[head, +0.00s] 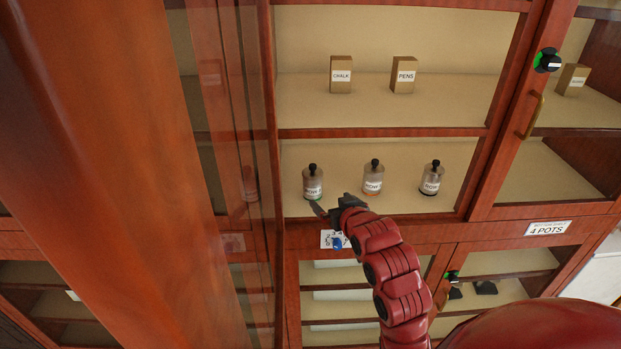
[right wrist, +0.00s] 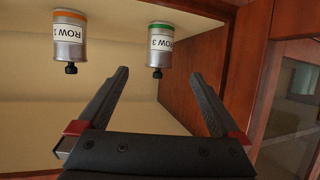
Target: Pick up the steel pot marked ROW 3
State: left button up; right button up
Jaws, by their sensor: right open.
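The ROW 3 pot (head: 312,186) is a small steel cylinder with a black knob and a green band. It stands upright at the left end of the shelf's row of pots. In the right wrist view, which is upside down, the ROW 3 pot (right wrist: 160,46) shows its label, just beyond my fingertips and lined up with the gap between them. My right gripper (head: 332,211) is open and empty at the shelf's front edge, in front of this pot; its fingers also show in the right wrist view (right wrist: 159,74). My left gripper is not in view.
An orange-banded pot (head: 373,180) stands to the right, with a dark-banded pot (head: 431,180) beyond it. The cabinet's wooden side wall (right wrist: 190,62) is close beside the ROW 3 pot. CHALK (head: 341,76) and PENS (head: 404,76) boxes stand on the shelf above.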

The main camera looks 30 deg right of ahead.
aim_at(316, 190)
jog(key=b+x, duration=0.1)
jog(key=x, duration=0.2)
jog(key=b+x, duration=0.1)
jog(key=x, duration=0.3)
jog(key=b+x, duration=0.1)
jog(key=x, duration=0.2)
jog(key=shift+w+f, duration=0.2)
jog(key=shift+f, duration=0.2)
jog(key=shift+w+d+f, duration=0.1)
jog(key=shift+w+d, duration=0.05)
jog(key=shift+w, duration=0.45)
jog(key=shift+f+b+x, duration=0.25)
jog(key=shift+b+x, duration=0.55)
jog(key=shift+x, duration=1.55)
jog(key=shift+w, duration=0.25)
jog(key=shift+c, duration=0.3)
jog(key=shift+c, duration=1.1)
grip_shut()
